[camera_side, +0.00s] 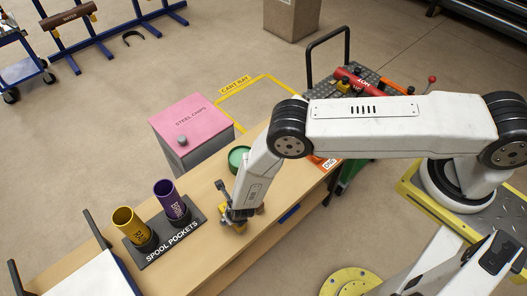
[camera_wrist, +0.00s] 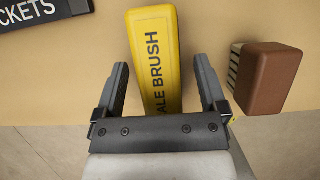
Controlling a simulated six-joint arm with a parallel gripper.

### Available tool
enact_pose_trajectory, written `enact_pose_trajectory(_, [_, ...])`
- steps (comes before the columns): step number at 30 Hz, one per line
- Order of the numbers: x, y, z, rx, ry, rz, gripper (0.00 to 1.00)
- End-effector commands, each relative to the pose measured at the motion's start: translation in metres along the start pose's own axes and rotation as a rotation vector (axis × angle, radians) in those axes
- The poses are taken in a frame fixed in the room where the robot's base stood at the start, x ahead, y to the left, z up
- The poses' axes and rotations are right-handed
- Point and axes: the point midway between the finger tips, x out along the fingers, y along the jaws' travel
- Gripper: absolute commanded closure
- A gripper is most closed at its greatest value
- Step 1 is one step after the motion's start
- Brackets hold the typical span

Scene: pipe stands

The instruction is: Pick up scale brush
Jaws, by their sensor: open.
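The scale brush (camera_wrist: 156,62) is a yellow block with dark lettering, lying on the wooden bench (camera_wrist: 60,97). In the wrist view it runs from the top centre down between the fingers of my gripper (camera_wrist: 166,85). The fingers are open, one on each side of it, with a gap on both sides. The near end of the brush is hidden behind the gripper body. In the side view my gripper (camera_side: 237,215) points down over the bench, and a bit of yellow shows beside it. I cannot tell its exact height above the brush.
A brown block with pale bristles (camera_wrist: 268,78) lies right of my right finger. The spool pockets base (camera_side: 172,240) holds a yellow cup (camera_side: 130,224) and a purple cup (camera_side: 171,202) to the left. A green round dish (camera_side: 238,158) sits behind my gripper. The bench edge is close.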

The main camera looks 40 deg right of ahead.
Motion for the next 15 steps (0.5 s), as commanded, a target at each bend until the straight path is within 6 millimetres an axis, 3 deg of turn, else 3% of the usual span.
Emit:
enact_pose_trajectory(5, [0.0001,-0.0001,-0.0001,0.000,0.000,0.000,0.09])
enact_pose_trajectory(8, [0.0001,-0.0001,-0.0002,0.000,0.000,0.000,0.34])
enact_pose_trajectory(14, [0.0001,-0.0001,-0.0002,0.000,0.000,0.000,0.98])
enact_pose_trajectory(15, [0.0000,-0.0001,-0.0002,0.001,0.000,0.000,1.00])
